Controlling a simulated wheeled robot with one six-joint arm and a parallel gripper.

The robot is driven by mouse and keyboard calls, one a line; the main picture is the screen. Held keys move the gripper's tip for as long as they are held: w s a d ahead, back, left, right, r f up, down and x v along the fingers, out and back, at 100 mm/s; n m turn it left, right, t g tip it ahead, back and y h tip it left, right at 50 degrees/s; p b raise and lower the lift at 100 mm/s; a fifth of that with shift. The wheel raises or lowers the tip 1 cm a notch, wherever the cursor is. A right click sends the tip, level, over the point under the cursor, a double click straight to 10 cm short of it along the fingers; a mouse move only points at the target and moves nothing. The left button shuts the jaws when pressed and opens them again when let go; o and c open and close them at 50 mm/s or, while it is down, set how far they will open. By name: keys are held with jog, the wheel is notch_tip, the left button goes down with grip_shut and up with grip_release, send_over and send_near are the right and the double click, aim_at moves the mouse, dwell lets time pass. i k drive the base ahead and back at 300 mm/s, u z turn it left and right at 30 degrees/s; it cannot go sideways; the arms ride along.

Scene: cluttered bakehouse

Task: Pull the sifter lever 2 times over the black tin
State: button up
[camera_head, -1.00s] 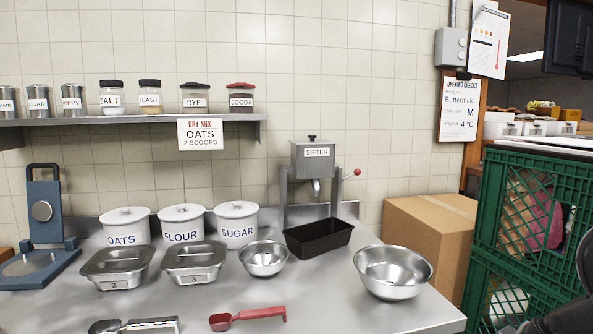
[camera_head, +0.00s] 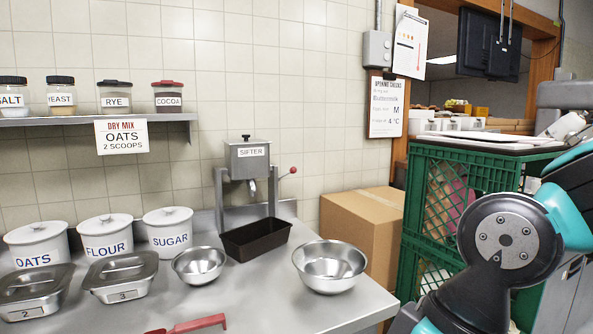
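The grey sifter (camera_head: 248,160) stands on a metal frame at the back of the steel counter, labelled "SIFTER", with a short spout below it. Its lever, with a red ball end (camera_head: 292,170), sticks out to the right and tilts up. The black tin (camera_head: 256,240) sits on the counter between the frame's posts, under the spout; its inside looks dark, and I cannot tell whether it holds anything. My arm shows at the lower right, well apart from the lever. My gripper is outside the view.
Two steel bowls (camera_head: 200,264) (camera_head: 330,266) stand left and right in front of the tin. Lidded tins and white crocks (camera_head: 168,232) fill the left. A red scoop (camera_head: 190,326) lies at the front. A cardboard box (camera_head: 362,228) and green crates (camera_head: 415,200) stand right.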

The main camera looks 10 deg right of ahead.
aim_at(292, 169)
jog(key=z, duration=0.15)
jog(key=i, duration=1.4)
jog(key=u, duration=0.65)
